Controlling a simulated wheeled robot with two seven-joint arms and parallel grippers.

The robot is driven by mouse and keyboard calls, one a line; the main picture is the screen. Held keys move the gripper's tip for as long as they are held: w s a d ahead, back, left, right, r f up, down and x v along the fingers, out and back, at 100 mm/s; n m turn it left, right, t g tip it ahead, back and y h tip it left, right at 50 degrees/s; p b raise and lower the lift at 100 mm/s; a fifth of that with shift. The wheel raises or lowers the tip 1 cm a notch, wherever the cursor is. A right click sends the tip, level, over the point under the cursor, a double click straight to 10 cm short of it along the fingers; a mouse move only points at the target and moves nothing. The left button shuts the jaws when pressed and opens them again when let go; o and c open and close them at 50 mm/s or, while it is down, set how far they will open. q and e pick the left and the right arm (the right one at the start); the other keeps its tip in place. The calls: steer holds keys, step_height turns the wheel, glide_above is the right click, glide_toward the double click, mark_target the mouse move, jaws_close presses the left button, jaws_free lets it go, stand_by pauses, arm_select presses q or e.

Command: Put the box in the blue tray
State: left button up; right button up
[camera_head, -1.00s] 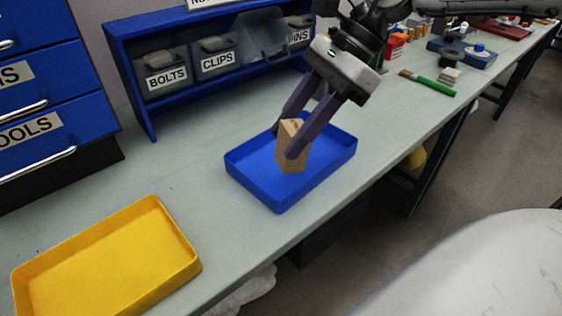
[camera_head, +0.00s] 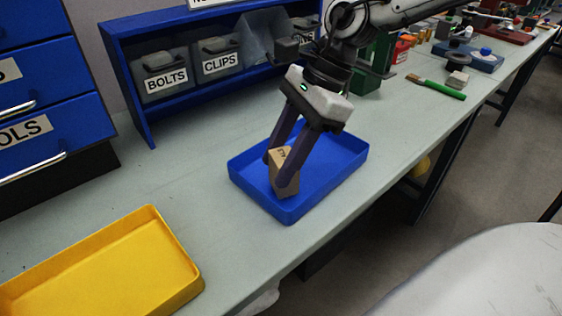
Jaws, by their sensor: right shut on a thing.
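The box (camera_head: 280,160) is a small tan cardboard block with dark print near its top. My right gripper (camera_head: 278,168) comes down from above and is shut on the box, one dark finger on each side. The box is tilted slightly and is inside the outline of the blue tray (camera_head: 340,185), toward its left front part. I cannot tell whether its bottom touches the tray floor. The blue tray lies on the grey bench and holds nothing else that I can see. My left gripper is not in view.
A yellow tray (camera_head: 105,262) lies empty at the front left of the bench. A blue rack (camera_head: 140,95) with labelled bins stands behind. A green-handled brush (camera_head: 440,88) and other items lie farther right. The bench (camera_head: 185,180) between the trays is clear.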

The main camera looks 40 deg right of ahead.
steer(key=shift+f, duration=0.45)
steer(key=shift+f, duration=0.15)
steer(key=o, duration=1.1)
steer(key=shift+w+d+r, duration=0.1)
steer(key=shift+d+r, duration=0.05)
steer(key=shift+r, duration=0.35)
steer(key=p+v, duration=0.1)
steer(key=v, duration=1)
steer(key=shift+d+r, duration=0.1)
steer(key=shift+d, duration=0.05)
